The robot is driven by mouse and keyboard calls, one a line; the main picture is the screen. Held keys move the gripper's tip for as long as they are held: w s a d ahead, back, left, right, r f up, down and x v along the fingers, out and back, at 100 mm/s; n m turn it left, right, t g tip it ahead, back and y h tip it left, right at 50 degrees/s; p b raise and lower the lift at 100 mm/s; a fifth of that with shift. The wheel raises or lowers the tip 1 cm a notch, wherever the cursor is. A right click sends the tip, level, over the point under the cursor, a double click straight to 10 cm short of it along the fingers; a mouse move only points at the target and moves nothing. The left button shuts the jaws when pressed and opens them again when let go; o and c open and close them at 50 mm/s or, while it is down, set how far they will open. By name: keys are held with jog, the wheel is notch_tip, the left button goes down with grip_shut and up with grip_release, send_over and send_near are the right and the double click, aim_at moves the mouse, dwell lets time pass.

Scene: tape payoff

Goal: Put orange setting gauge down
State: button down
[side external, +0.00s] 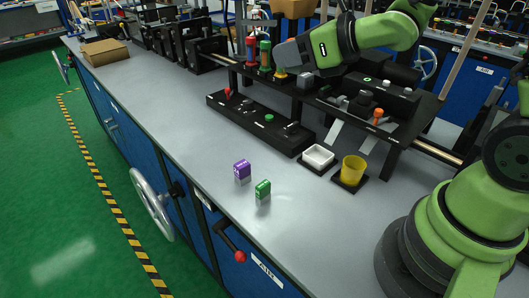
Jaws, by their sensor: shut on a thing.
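My gripper (283,68) is at the back shelf, seen from the side, with its grey body slanting down from the upper right. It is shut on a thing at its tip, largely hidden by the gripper. A small yellow-orange piece (280,74) shows right below the tip, at the shelf; I take it to be the orange setting gauge. Whether it touches the shelf cannot be told. A red gauge (251,51) and a green gauge (265,53) stand upright just left of it.
An orange-topped knob (378,114) is on the black fixture at right. A black control panel (257,122) lies in front of the shelf. A white tray (318,156), yellow cup (353,170), purple block (242,169) and green block (263,189) stand on the bench. The front-left bench is clear.

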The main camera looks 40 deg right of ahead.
jog(key=w+f+m+h, duration=0.1)
jog(key=w+f+h, duration=0.15)
jog(key=f, duration=0.45)
jog(key=m, duration=0.2)
send_over(273, 166)
notch_tip(273, 166, down, 7)
jog(key=shift+t+h, duration=0.4)
jog(key=shift+h, duration=0.15)
notch_tip(273, 166, down, 11)
jog(key=shift+r, duration=0.1)
jog(key=shift+f, duration=0.2)
jog(key=c, duration=1)
grip_release()
jog(key=shift+r, duration=0.1)
